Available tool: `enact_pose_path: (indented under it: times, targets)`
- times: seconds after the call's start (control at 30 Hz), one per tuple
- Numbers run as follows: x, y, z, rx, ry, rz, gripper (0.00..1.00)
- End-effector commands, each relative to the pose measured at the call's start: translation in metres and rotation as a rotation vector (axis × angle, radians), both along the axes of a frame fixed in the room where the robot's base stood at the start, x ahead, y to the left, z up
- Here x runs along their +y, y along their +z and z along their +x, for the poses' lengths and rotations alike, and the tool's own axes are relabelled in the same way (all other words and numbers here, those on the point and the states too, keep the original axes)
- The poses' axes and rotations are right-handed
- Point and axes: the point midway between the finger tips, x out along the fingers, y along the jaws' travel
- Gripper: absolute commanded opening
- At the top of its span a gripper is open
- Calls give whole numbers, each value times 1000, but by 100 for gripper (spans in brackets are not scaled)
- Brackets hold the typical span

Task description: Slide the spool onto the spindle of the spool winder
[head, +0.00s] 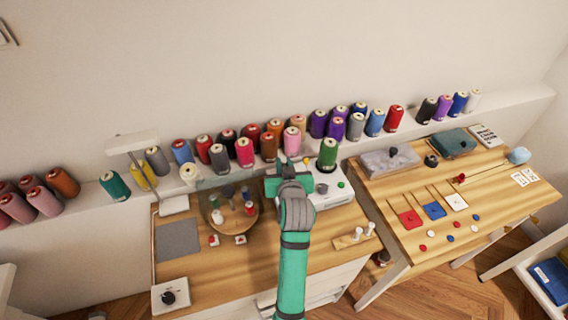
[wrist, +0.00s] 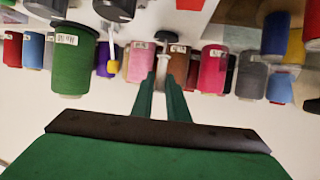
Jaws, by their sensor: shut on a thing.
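My gripper (head: 287,178) is over the left part of the white spool winder (head: 331,198), seen from behind my arm in the head view. In the wrist view its two green fingers (wrist: 161,90) are close together on a narrow pale thing, seemingly the spool (wrist: 162,74). The fingers hide most of it. A dark round disc (wrist: 167,36) shows just beyond the fingertips; I cannot tell whether the spool touches it. A thin post with a yellow tip (wrist: 113,66) stands beside the fingers. The spindle cannot be made out clearly.
A large green thread cone (head: 327,154) stands at the winder's back, close to my gripper; it also shows in the wrist view (wrist: 75,62). Many thread cones line the shelf behind. A round tray (head: 232,222) with small spools is at left, a wooden rack (head: 350,240) at right.

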Motion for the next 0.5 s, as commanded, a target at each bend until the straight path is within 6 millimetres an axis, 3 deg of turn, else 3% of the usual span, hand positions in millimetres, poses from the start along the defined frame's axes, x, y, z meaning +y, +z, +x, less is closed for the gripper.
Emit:
enact_pose_path:
  times: [0.5]
  targets:
    - [0,-11,0,1,0,0,0]
